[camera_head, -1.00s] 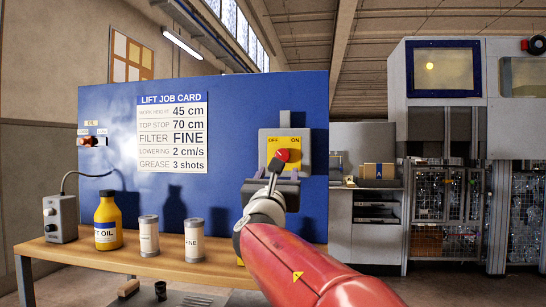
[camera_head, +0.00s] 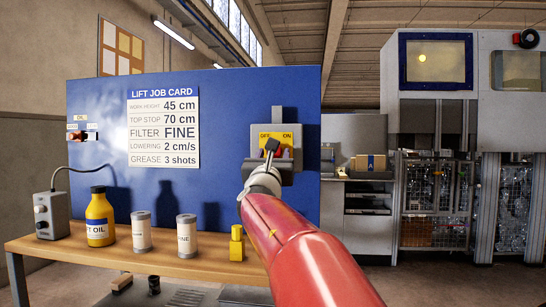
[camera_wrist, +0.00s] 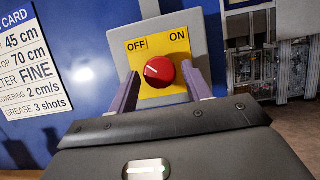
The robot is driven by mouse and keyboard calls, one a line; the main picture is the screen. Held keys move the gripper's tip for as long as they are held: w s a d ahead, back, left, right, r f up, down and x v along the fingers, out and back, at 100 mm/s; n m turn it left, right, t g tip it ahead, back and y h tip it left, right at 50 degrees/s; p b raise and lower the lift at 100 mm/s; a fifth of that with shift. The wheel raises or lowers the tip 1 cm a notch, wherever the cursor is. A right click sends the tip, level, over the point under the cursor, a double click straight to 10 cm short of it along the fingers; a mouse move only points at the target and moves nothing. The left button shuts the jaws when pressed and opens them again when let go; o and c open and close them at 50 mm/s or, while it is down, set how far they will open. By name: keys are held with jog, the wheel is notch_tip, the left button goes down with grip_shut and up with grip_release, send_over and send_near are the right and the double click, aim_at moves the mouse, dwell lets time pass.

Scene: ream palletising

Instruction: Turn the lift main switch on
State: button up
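The lift main switch is a red round knob (camera_wrist: 159,72) on a yellow plate marked OFF at left and ON at right. Its white mark points up-left, to the OFF side. In the head view the yellow plate (camera_head: 290,135) shows on the blue board, but my gripper (camera_head: 271,150) hides the knob. In the wrist view my gripper (camera_wrist: 160,72) is open, with one finger on each side of the knob. Gaps show between the fingers and the knob. I cannot tell how far the fingertips reach along its depth.
The blue board (camera_head: 230,120) carries a job card (camera_head: 163,130) and a small OIL switch (camera_head: 80,136). The wooden bench (camera_head: 190,265) holds a grey box (camera_head: 52,215), an oil bottle (camera_head: 100,218), two cans (camera_head: 187,237) and a yellow item (camera_head: 236,244).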

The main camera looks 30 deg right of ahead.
jog(key=c, duration=0.7)
jog(key=shift+c, duration=0.2)
jog(key=shift+m, duration=0.4)
jog(key=m+g, duration=0.3)
jog(key=m, duration=0.4)
jog(key=m+g+h+p, duration=0.1)
jog(key=m+g, duration=0.2)
jog(key=m, duration=0.4)
jog(key=r+m+g+h, duration=0.1)
jog(key=m+g, duration=0.1)
jog(key=m, duration=0.5)
jog(key=shift+w+a+m+g, duration=0.25)
jog(key=shift+a+m+g, duration=0.05)
jog(key=shift+a+g, duration=0.1)
jog(key=shift+f+p, duration=0.1)
jog(key=shift+p, duration=0.2)
jog(key=o, duration=1)
